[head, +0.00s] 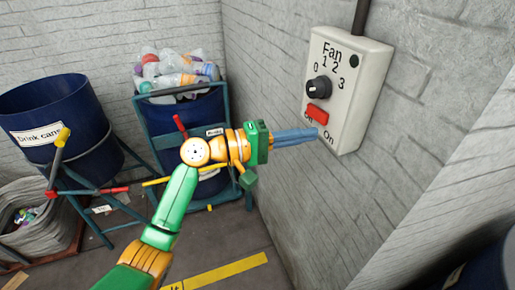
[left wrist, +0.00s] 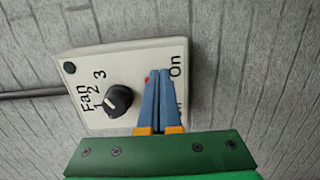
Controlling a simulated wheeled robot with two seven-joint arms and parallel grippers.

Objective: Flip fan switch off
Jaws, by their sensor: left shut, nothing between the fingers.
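The fan control box (head: 350,85) is a white panel on the brick wall, labelled Fan, with a black dial (head: 318,88) marked 0 to 3. Below the dial sits a red switch (head: 317,115) with an On label to its lower right. My left gripper (head: 316,134) is shut and empty, its blue fingertips at the lower edge of the box by the switch. In the left wrist view the closed fingers (left wrist: 163,75) cover most of the switch, with only a bit of red showing. I cannot tell whether they touch it. My right gripper is not in view.
A blue bin of bottles (head: 190,110) in a frame stands behind my left arm. A Drink cans bin (head: 60,115) stands at the left, above a grey basket (head: 40,215). A dark cable (head: 361,15) runs up from the box. The wall beside the box is bare.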

